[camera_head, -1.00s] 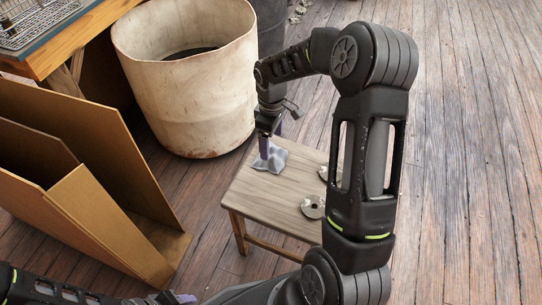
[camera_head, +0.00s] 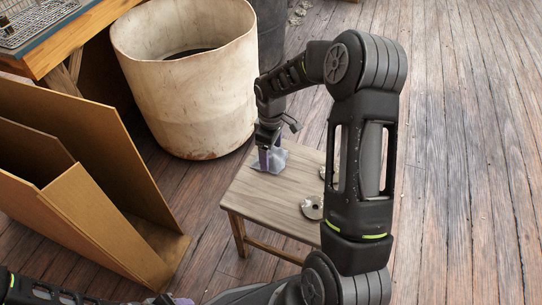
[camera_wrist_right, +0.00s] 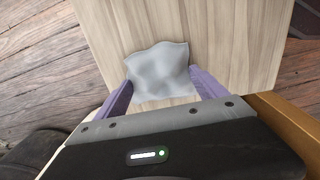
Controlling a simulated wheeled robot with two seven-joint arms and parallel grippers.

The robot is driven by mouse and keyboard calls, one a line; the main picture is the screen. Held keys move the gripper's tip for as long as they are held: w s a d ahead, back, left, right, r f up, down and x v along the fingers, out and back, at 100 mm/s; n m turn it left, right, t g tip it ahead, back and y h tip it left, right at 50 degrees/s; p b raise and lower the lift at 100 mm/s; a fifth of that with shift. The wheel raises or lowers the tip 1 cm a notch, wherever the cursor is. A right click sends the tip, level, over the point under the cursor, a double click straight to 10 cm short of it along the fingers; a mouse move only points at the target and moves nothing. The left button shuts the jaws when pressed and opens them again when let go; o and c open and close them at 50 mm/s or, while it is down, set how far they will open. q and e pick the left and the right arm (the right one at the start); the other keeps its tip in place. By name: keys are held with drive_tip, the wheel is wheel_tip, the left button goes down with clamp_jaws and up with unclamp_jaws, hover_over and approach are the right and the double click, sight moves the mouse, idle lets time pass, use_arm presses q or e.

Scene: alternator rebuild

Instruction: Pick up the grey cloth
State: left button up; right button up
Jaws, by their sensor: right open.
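The grey cloth (camera_head: 259,163) lies crumpled on the far left part of a small wooden stool (camera_head: 255,196). It also shows in the right wrist view (camera_wrist_right: 158,72), lying between and just ahead of the purple fingers. My right gripper (camera_head: 269,160) is over the cloth, pointing down, and partly hides it in the head view. In the right wrist view the right gripper (camera_wrist_right: 160,92) is open, one finger on each side of the cloth's near part. Whether the fingers touch it I cannot tell. My left gripper (camera_head: 178,300) is only partly visible at the bottom edge.
A round metal part (camera_head: 312,207) lies on the stool, with another partly behind my right arm. A large pale bin (camera_head: 190,90) stands behind the stool. A workbench (camera_head: 62,50) with a wire basket is at top left.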

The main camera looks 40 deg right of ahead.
sight(271, 153)
drive_tip(key=c, duration=1.4)
wheel_tip(271, 153, up, 10)
drive_tip(key=p, duration=0.2)
drive_tip(key=shift+p, duration=0.4)
